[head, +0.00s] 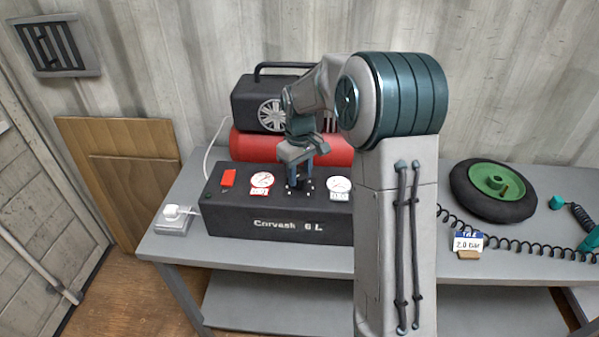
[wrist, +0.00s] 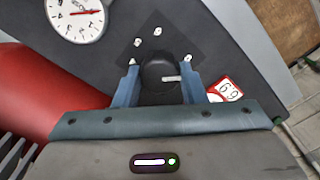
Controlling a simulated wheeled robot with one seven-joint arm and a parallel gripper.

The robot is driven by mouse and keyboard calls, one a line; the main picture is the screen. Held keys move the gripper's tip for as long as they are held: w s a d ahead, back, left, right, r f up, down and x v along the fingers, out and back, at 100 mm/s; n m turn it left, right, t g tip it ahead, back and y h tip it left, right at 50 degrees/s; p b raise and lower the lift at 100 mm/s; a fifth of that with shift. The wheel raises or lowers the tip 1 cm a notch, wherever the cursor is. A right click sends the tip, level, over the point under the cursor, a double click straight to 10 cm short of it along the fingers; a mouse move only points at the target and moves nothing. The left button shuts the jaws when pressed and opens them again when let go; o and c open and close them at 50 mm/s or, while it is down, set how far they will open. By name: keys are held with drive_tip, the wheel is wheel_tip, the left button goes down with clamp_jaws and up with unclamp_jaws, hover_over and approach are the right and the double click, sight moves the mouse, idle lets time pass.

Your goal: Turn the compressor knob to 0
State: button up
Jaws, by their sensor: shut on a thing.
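The compressor (head: 285,228) is a dark box with a red tank (head: 250,148) behind it, standing on a grey bench. Its black round knob (wrist: 160,78) has a white pointer line, which points to the right in the wrist view. Several white marks surround it on a dark plate (wrist: 150,42). My gripper (head: 299,183) is over the panel between the two gauges; it also shows in the wrist view (wrist: 160,82), with its blue fingers shut on the knob's two sides. In the head view my gripper hides most of the knob. The mark labels are too small to read.
A red switch (head: 228,178) and a white gauge (head: 262,180) are left of my gripper; another gauge (head: 339,185) is to its right. A plug in a white socket box (head: 171,220) is at the bench's left. A green-hubbed wheel (head: 493,189) and a "2.0 bar" card (head: 468,243) lie right.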

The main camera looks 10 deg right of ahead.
sight(300, 174)
drive_tip(key=o, duration=1)
drive_tip(key=shift+w+r, duration=0.1)
wheel_tip(300, 174, up, 14)
drive_tip(key=shift+f+b, duration=0.1)
drive_tip(key=shift+b, duration=0.25)
drive_tip(key=s+f+m+t, duration=0.1)
drive_tip(key=s+f+m, duration=0.1)
drive_tip(key=s, duration=0.7)
drive_tip(key=s+f+m+t, duration=0.1)
drive_tip(key=s+f, duration=0.1)
drive_tip(key=s, duration=0.7)
drive_tip(key=s+f+m+t, duration=0.1)
drive_tip(key=s+f+m, duration=0.1)
drive_tip(key=s, duration=0.8)
drive_tip(key=shift+s+a+f+m, duration=0.1)
drive_tip(key=shift+f+m, duration=0.2)
drive_tip(key=shift+f, duration=0.1)
